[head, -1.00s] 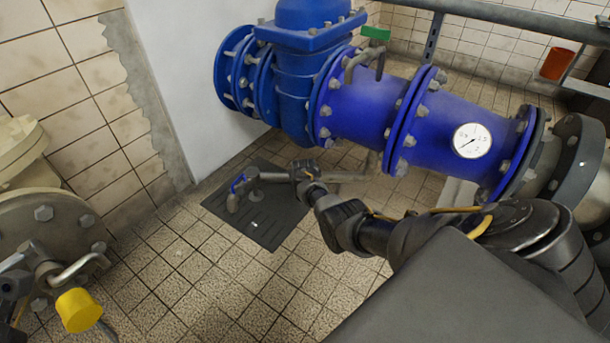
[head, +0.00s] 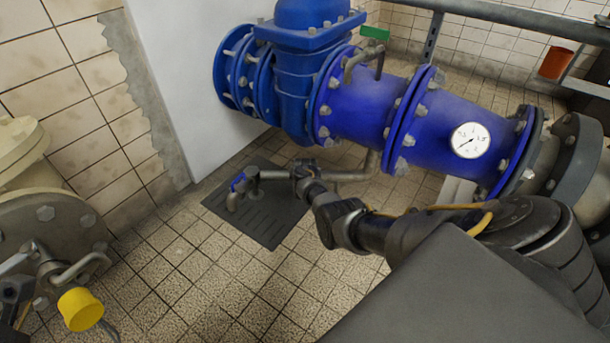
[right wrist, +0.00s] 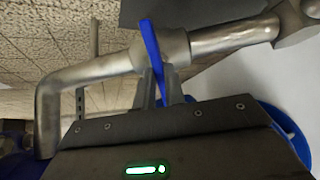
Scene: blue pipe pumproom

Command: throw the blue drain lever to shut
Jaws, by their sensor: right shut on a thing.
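The blue drain lever (right wrist: 150,42) is a thin blue strip in the right wrist view. It crosses in front of a grey metal pipe (right wrist: 95,72) at a thicker valve body (right wrist: 176,48). My right gripper (right wrist: 158,85) is shut on the lever, one finger on each side of it.
A tap with a small blue handle (head: 238,182) stands over a dark floor grate (head: 268,225). The big blue pipe (head: 365,112) with a gauge (head: 470,140) runs just behind my right arm. A flanged valve with a yellow cap (head: 80,309) is at lower left. Tiled floor between is clear.

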